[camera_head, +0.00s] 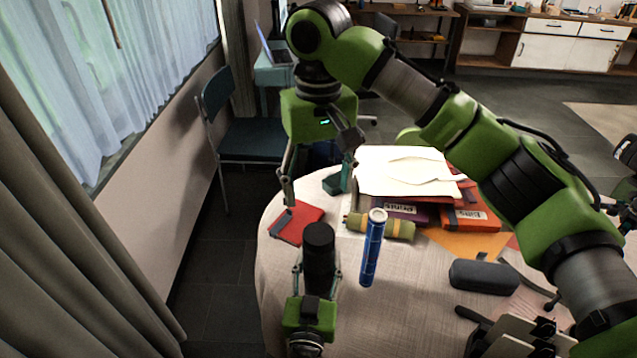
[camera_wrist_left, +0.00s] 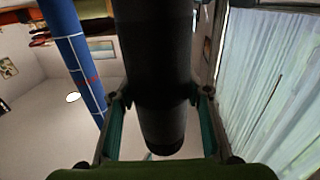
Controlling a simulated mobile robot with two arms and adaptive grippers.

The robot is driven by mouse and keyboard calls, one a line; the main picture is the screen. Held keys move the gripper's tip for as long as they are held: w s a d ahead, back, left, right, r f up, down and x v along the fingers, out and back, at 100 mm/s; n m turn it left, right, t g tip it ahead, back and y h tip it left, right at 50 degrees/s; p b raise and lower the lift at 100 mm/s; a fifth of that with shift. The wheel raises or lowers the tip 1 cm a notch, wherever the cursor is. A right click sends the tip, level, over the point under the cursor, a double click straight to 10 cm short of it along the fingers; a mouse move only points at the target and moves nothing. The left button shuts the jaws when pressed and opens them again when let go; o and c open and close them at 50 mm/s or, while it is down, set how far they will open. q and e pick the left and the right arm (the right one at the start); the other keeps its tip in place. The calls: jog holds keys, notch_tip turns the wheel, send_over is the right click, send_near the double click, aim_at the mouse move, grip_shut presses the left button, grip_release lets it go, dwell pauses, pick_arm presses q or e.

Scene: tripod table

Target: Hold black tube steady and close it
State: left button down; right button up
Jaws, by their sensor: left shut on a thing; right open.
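The black tube (camera_head: 319,262) stands upright at the front left of the table, in my left gripper (camera_head: 318,272). That gripper is shut on it, with one finger on each side. In the left wrist view the black tube (camera_wrist_left: 155,70) fills the middle, between the fingers of the left gripper (camera_wrist_left: 157,100). Its upper end looks dark in the head view; I cannot tell whether a cap is on it. My right gripper (camera_head: 318,196) hangs from above, open and empty, its fingers pointing down. In the picture its fingertips are just above the tube's top, apart from it.
A blue tube (camera_head: 372,250) with white lines stands upright to the right; it also shows in the left wrist view (camera_wrist_left: 75,55). A red notebook (camera_head: 302,222), a yellow-green roll (camera_head: 395,228), folders with papers (camera_head: 395,172) and a grey case (camera_head: 484,276) are on the table (camera_head: 410,320).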

pick_arm(q)
jog(key=c, duration=1)
grip_release()
jog(key=shift+c, duration=0.2)
jog(key=s+a, duration=0.1)
jog(key=s, duration=1.1)
jog(key=shift+a, duration=0.2)
